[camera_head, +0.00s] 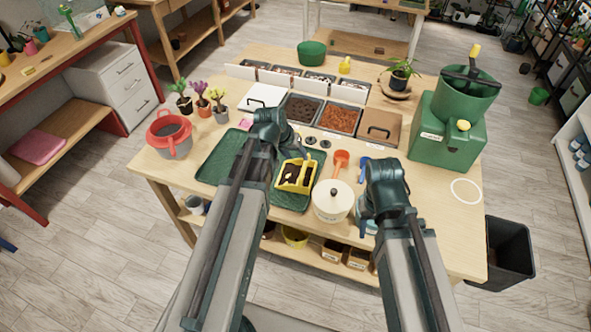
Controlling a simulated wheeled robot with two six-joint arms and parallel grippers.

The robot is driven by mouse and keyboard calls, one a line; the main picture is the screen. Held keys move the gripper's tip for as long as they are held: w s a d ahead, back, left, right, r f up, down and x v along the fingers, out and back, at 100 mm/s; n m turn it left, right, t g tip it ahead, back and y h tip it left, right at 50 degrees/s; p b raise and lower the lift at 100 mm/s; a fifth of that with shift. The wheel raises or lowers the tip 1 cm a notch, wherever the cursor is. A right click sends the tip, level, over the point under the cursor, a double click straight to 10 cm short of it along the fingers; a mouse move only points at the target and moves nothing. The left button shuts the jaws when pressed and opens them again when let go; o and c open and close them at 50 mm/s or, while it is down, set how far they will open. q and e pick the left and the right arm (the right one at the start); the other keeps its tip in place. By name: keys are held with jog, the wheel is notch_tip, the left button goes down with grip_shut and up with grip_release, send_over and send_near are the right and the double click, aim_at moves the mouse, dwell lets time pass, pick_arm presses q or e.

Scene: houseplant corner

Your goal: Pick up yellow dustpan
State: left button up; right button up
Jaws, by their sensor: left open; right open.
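The yellow dustpan (306,180) lies on the dark green tray (207,172) near the middle of the table, with dark soil in it. My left arm passes close on its left and covers part of the tray. The arm's dark green joint is beyond the dustpan, toward the bins. My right arm is to the right, past the cream lidded pot. Nothing visible is holding the dustpan.
The cream lidded pot (333,203) stands just right of the dustpan. An orange scoop (341,160) lies behind it. Soil bins (341,120) line the back, a red-rimmed pot (170,138) stands left, and a green machine (447,135) stands right. The table's front right is clear.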

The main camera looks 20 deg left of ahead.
aim_at(304, 167)
pick_arm(q)
jog(key=b+x, duration=0.7)
jog(key=shift+w+a+f, duration=0.1)
jog(key=shift+w+f, duration=0.15)
jog(key=shift+f, duration=0.1)
jog(key=shift+w+f+b, duration=0.2)
jog(key=shift+f+b, duration=0.1)
jog(key=shift+b, duration=0.15)
jog(key=b+x, duration=0.4)
jog(key=x, duration=0.1)
jog(key=shift+w+f+b, duration=0.15)
jog(key=shift+b, duration=0.25)
grip_shut()
